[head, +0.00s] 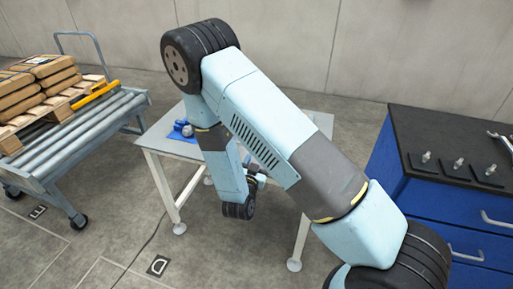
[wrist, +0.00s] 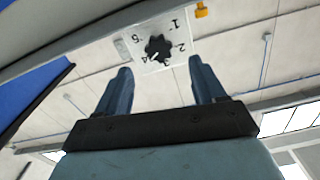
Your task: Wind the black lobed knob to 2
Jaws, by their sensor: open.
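In the wrist view, the black lobed knob (wrist: 158,47) sits on a white dial plate (wrist: 151,66) with numbers around it. The 2 is to the right of the knob, the 1 at its upper right, the 5 at its upper left and the 4 at its lower left. A small pale mark on the knob seems to face the lower left, near the 4, but it is too small to be sure. My gripper (wrist: 160,65) is open and empty, its fingers apart on either side below the knob, not closed on it. In the head view my arm hides the knob and gripper.
A yellow part (wrist: 201,10) is beside the plate. In the head view, a light table (head: 159,141) stands behind my arm, a roller cart (head: 75,137) with boxes (head: 35,75) at left, and a blue cabinet (head: 448,217) at right.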

